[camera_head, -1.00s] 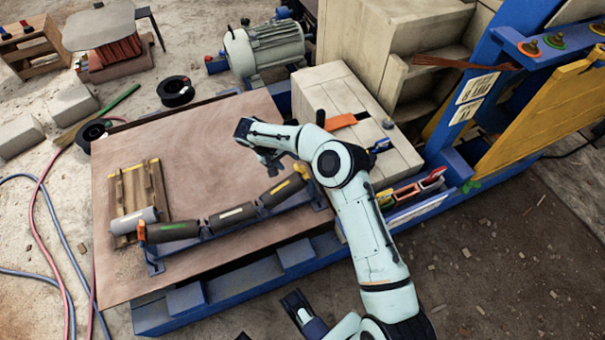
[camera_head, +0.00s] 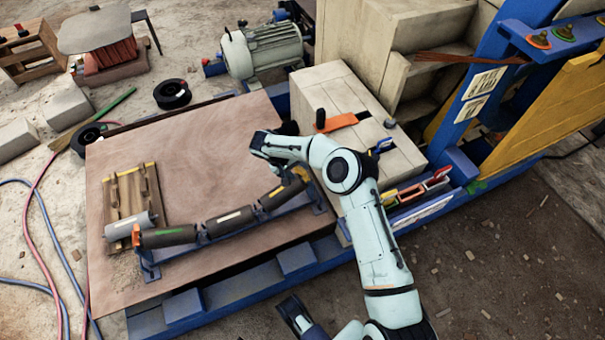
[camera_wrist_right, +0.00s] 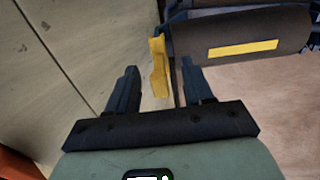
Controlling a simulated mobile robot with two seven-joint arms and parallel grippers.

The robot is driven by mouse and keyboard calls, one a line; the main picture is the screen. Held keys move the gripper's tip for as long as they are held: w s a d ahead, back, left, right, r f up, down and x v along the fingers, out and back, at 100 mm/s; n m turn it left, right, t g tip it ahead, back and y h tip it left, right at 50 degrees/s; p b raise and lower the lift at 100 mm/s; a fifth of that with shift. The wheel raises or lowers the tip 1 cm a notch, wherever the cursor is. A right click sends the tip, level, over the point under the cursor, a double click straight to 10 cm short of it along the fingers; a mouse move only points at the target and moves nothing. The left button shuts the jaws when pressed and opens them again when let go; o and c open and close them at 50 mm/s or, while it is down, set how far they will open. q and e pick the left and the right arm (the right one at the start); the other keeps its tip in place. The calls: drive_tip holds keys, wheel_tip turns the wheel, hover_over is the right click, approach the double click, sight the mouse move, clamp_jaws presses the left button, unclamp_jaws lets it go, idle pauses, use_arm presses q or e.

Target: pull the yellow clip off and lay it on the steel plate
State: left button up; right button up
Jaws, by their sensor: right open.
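The yellow clip (camera_head: 303,173) sits at the right end of the roller frame, beside the end roller. In the right wrist view the clip (camera_wrist_right: 158,68) hangs upright next to the roller's end. My right gripper (camera_wrist_right: 158,74) is open, with one finger on either side of the clip in that picture; contact is not visible. In the head view my right gripper (camera_head: 287,168) is partly hidden by its own wrist, close to the clip. The large brown sheet (camera_head: 190,135) under the frame appears to be the steel plate. My left gripper (camera_head: 293,312) is low at the bottom edge, its jaws unclear.
The roller frame (camera_head: 235,225) and a wooden pallet (camera_head: 117,205) stand on the sheet. A pale box (camera_head: 340,95) with an orange-handled tool (camera_head: 336,121) rises just right of the clip. The sheet's upper middle is bare.

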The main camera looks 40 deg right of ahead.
clamp_jaws()
drive_tip(key=shift+r, duration=0.15)
drive_tip(key=shift+p+v, duration=0.65)
drive_tip(key=shift+v, duration=2.25)
